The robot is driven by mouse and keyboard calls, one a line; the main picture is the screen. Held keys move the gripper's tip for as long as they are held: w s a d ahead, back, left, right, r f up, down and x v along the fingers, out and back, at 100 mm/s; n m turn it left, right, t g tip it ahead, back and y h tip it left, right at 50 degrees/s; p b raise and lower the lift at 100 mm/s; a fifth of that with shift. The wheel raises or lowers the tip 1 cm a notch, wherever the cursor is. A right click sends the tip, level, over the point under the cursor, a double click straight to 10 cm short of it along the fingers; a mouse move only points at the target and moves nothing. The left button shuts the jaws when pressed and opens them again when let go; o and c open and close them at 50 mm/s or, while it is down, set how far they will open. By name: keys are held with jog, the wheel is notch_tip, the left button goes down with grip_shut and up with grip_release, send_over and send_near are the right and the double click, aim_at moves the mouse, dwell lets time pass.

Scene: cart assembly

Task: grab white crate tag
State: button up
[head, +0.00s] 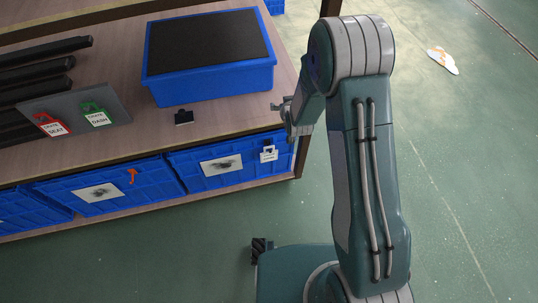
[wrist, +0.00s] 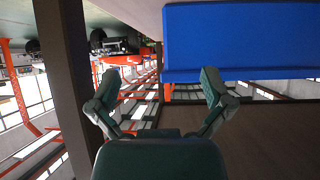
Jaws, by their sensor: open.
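The white crate tag (head: 268,153) hangs on the front of the right blue crate (head: 195,172), on the shelf below the tabletop, near the crate's right end. My gripper (head: 281,106) is above the tag and slightly right of it in the head view, near the tabletop's right edge. It is apart from the tag. In the wrist view my gripper (wrist: 160,76) has its two fingers spread wide with nothing between them. I cannot make out the white tag in the wrist view.
A blue crate with a dark top (head: 208,88) stands on the tabletop (head: 150,150). A grey board (head: 75,108) holds a red tag (head: 50,126) and a green tag (head: 96,115). An orange tag (head: 132,176) hangs on the middle crate. The floor at right is mostly clear.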

notch_tip(320, 180, down, 14)
jog(key=s+a+t, duration=0.1)
jog(key=s+a, duration=0.1)
jog(key=s, duration=0.1)
jog(key=n+t+y, duration=0.1)
jog(key=y, duration=0.1)
send_near(270, 151)
jog(key=w, duration=0.2)
jog(key=shift+s+f+x, duration=0.1)
jog(key=shift+f+x, duration=0.1)
jog(key=shift+x, duration=1.65)
jog(key=shift+s+f+x, duration=0.1)
jog(key=shift+f+x, duration=0.1)
jog(key=shift+x, duration=1.6)
jog(key=shift+s+f+x, duration=0.1)
jog(key=shift+f+x, duration=0.1)
jog(key=shift+x, duration=1.65)
jog(key=shift+a, duration=0.1)
jog(key=c, duration=1.1)
